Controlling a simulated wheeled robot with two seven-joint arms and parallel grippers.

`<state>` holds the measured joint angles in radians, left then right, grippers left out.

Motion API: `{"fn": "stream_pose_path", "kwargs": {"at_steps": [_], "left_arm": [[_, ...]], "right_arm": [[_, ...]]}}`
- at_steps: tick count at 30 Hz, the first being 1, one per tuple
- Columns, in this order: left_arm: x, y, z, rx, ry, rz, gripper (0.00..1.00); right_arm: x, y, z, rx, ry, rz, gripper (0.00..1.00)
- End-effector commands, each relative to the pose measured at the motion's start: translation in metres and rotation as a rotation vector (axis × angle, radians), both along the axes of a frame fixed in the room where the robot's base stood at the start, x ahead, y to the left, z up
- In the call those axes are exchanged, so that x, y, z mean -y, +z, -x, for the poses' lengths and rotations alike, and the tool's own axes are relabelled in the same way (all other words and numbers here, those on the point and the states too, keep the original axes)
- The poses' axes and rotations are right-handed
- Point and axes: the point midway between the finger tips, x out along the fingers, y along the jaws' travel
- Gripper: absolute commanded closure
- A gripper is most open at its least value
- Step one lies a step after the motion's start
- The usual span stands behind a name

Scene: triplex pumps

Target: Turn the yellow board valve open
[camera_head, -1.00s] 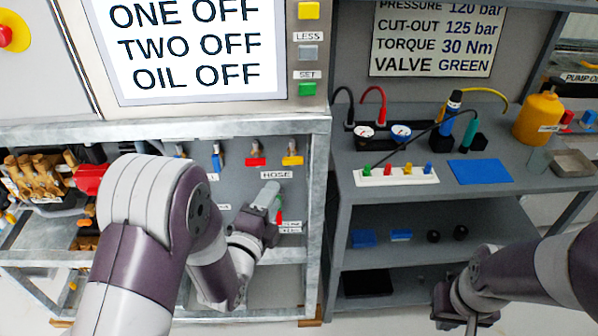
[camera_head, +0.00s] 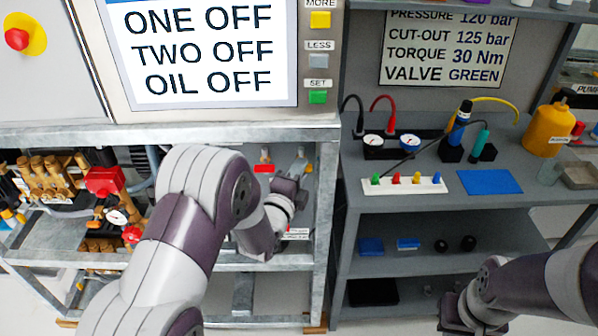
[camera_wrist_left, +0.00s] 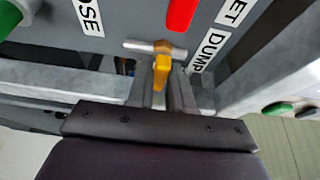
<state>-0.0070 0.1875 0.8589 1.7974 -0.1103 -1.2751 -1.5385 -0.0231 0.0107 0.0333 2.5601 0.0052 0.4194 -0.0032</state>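The yellow board valve (camera_wrist_left: 161,72) shows in the left wrist view as a yellow lever on a brass body, below the red handle and beside the "DUMP" label. My left gripper (camera_wrist_left: 161,92) is at this valve, with one finger on each side of the lever. I cannot tell whether the fingers touch it. In the head view my left gripper (camera_head: 297,168) is at the upper right of the valve board and hides the yellow lever. My right gripper (camera_head: 462,324) is low at the bottom edge, away from the board, its fingers unclear.
A red valve handle (camera_head: 264,168) is just left of my left gripper. The grey frame post (camera_head: 325,220) stands close on its right. A workbench (camera_head: 400,202) with gauges, coloured pegs and a blue mat (camera_head: 485,182) is farther right.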

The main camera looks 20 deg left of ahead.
Motion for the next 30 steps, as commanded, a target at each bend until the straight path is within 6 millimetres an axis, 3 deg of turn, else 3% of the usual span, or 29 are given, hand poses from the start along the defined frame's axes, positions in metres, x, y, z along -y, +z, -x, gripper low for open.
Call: {"fn": "stream_pose_path", "kwargs": {"at_steps": [8, 14, 30], "left_arm": [[0.000, -0.002, 0.000, 0.003, 0.000, 0.014, 1.00], [0.000, -0.006, 0.000, 0.026, 0.000, 0.088, 1.00], [0.001, -0.012, 0.000, 0.157, -0.001, 0.545, 1.00]], "right_arm": [[0.000, -0.004, 0.000, 0.000, 0.000, 0.000, 1.00], [0.000, -0.019, 0.000, 0.000, 0.000, 0.000, 1.00], [0.000, -0.092, 0.000, 0.000, 0.000, 0.000, 1.00]]}}
